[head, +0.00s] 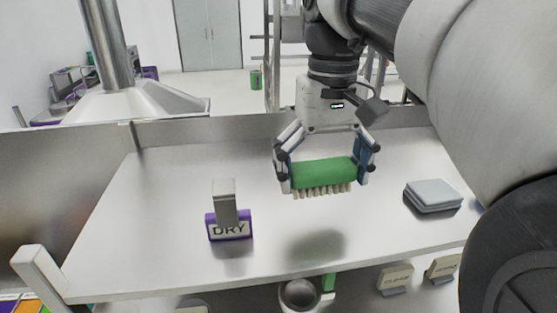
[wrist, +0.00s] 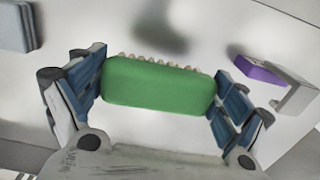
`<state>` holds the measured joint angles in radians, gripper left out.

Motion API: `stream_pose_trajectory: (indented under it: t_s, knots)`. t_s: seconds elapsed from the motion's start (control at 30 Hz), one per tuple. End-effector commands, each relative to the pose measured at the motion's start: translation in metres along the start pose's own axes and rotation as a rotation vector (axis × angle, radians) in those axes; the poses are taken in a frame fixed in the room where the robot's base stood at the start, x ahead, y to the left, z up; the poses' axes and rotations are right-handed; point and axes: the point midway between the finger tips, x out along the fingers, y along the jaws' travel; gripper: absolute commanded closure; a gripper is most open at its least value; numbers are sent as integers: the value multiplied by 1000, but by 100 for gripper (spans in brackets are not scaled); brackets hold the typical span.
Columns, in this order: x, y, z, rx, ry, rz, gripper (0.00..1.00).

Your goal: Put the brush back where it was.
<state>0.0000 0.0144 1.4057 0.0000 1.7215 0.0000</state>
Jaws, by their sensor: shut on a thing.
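The brush (head: 324,173) has a green back and pale bristles pointing down. My gripper (head: 325,176) is shut on the two ends of the brush. It holds the brush level in the air above the white table, and a shadow lies on the surface below. In the wrist view the green brush (wrist: 158,86) spans between the blue-padded fingers of my gripper (wrist: 160,88). The spot where the brush was before is not marked in these frames.
A purple sign reading DRY (head: 229,228) with a grey block stands left on the table (head: 130,240). Folded grey cloths (head: 433,194) lie at the right. A round cup (head: 299,294) and small tags (head: 396,277) are below the front edge. The table's middle is clear.

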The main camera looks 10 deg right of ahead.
Motion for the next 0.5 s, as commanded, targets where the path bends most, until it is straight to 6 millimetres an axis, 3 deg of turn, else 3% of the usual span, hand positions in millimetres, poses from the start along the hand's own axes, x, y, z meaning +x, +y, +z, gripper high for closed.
stream_pose_trajectory:
  t_s: [0.27, 0.5]
  knots:
    - [34, 0, 0, 0, -3, 0, 39]
    - [42, 0, 0, 0, 1, 0, 39]
